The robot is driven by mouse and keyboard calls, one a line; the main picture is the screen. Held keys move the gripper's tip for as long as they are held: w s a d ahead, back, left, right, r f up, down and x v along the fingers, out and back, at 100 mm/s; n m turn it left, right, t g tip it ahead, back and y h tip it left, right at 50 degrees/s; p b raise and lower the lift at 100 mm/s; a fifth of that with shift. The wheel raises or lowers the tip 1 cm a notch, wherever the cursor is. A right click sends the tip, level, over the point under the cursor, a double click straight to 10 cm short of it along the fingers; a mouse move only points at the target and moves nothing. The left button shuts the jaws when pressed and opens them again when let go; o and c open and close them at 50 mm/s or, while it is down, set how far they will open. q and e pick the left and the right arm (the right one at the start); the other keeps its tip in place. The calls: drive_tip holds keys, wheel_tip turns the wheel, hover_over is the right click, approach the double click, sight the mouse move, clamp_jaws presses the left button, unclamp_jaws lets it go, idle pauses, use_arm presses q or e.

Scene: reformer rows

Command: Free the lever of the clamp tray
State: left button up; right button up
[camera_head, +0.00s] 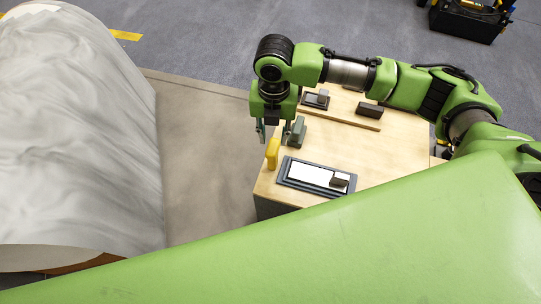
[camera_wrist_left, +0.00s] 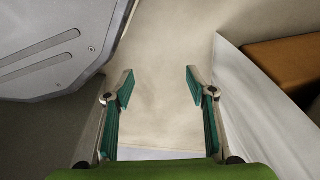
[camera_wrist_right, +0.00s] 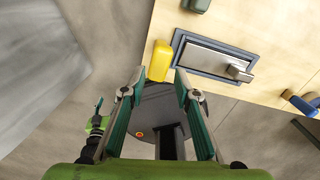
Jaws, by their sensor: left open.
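The clamp tray (camera_head: 288,181) is a dark frame with a white plate, on the wooden table near its front left edge. A small grey block-like part (camera_head: 340,180) sits at its right end; I cannot tell whether it is the lever. The tray also shows in the right wrist view (camera_wrist_right: 184,40). A yellow block (camera_head: 272,153) stands left of the tray at the table edge. My right gripper (camera_head: 272,133) is open and empty above it; in the right wrist view the yellow block (camera_wrist_right: 160,60) shows beyond the fingertips. My left gripper (camera_wrist_left: 160,80) is open and empty.
A grey-green block (camera_head: 297,132) stands beside the right gripper. A wooden board (camera_head: 345,117) behind it holds dark fittings. A large pale roll (camera_head: 75,130) stands at the left. In the left wrist view, a grey panel (camera_wrist_left: 55,45) and a brown block (camera_wrist_left: 285,62) flank the gripper.

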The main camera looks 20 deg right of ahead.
sight(273, 158)
drive_tip(key=shift+f, duration=0.5)
wheel_tip(273, 158, down, 12)
drive_tip(key=b, duration=0.3)
drive_tip(key=shift+r, duration=0.2)
use_arm(q)
drive_tip(key=w+r, duration=0.4)
drive_tip(key=r, duration=0.6)
drive_tip(key=shift+d+t, duration=0.25)
drive_tip(key=shift+t, duration=0.05)
use_arm(e)
drive_tip(key=shift+f, duration=0.6)
clamp_jaws()
